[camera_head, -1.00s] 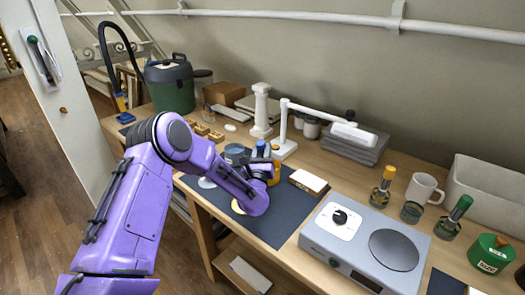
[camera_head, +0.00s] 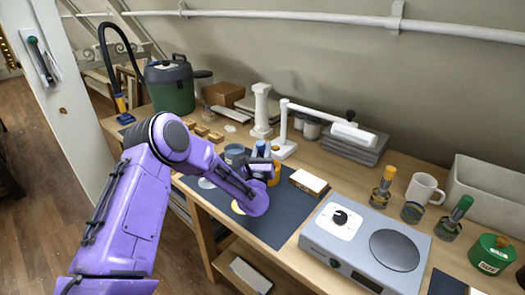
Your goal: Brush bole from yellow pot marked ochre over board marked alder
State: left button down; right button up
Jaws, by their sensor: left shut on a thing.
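My left gripper (camera_head: 262,174) is over the dark mat (camera_head: 265,228), right beside an orange-yellow pot (camera_head: 275,173) that it partly hides. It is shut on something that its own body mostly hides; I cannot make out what. A blue upright tip (camera_head: 260,147) shows just behind the gripper, and I cannot tell whether it belongs to the held thing. A small pale-topped board (camera_head: 308,181) with a brown edge lies at the mat's right, apart from the gripper. No marking on pot or board can be read. My right gripper is out of view.
A grey hot plate (camera_head: 368,240) stands right of the mat. Behind it are jars, with a yellow-handled brush (camera_head: 388,174) and a green-handled one (camera_head: 460,207), and a white mug (camera_head: 424,188). A white lamp (camera_head: 284,149) stands behind the mat. The mat's front right is clear.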

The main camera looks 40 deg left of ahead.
pick_arm(q)
jog(key=shift+r+p, duration=2.1)
jog(key=shift+r, duration=1.45)
jog(key=shift+f, duration=0.15)
